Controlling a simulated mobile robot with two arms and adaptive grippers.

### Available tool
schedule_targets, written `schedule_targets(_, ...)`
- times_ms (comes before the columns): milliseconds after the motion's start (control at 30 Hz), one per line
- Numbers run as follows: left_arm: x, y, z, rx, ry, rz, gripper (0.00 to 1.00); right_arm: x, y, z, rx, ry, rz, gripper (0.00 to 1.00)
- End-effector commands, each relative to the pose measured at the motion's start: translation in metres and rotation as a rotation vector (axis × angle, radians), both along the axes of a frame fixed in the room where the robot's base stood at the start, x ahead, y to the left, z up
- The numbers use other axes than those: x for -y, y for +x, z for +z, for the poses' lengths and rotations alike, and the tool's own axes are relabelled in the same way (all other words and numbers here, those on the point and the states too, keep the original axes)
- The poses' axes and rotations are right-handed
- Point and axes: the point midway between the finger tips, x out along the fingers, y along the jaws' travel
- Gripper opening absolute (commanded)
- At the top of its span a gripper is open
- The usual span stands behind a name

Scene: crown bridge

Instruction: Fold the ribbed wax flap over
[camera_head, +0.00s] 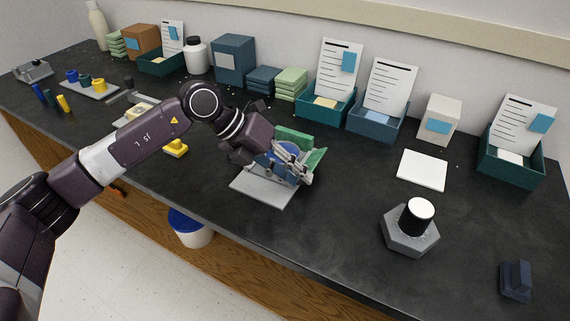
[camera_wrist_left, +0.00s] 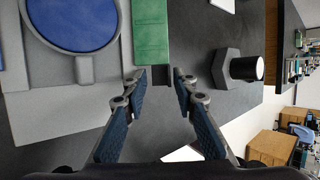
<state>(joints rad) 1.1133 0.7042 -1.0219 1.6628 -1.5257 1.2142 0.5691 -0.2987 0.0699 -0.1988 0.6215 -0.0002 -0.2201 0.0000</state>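A grey plate (camera_head: 262,192) sits on the dark bench in the middle of the head view, with a blue round piece and a green flap (camera_head: 316,159) at its far side. In the left wrist view the green flap (camera_wrist_left: 151,28) appears as a green strip beside the blue disc (camera_wrist_left: 75,20) in its grey holder (camera_wrist_left: 40,66). My left gripper (camera_head: 296,166) is over this fixture and hides part of it. My right gripper is not in view.
A grey hexagonal base (camera_head: 409,241) with a white-topped black cylinder stands to the right. A white pad (camera_head: 422,169) lies behind it. A dark block (camera_head: 515,281) is at far right. Boxes and card trays line the wall. Bench around the plate's right side is clear.

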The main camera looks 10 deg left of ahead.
Motion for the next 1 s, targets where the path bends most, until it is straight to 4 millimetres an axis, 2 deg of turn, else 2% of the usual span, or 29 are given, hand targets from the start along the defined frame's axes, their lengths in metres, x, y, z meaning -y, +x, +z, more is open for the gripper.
schedule_targets(700, -0.025, -0.038, 0.015, 0.001, 0.0, 0.001, 0.26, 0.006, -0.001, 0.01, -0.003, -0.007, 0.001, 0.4)
schedule_targets(867, -0.026, -0.04, 0.017, 0.001, -0.001, 0.0, 0.26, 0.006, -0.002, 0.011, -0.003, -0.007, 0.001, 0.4)
schedule_targets(1000, -0.026, -0.04, 0.026, 0.002, -0.001, 0.0, 0.26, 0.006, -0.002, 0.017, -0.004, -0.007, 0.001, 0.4)
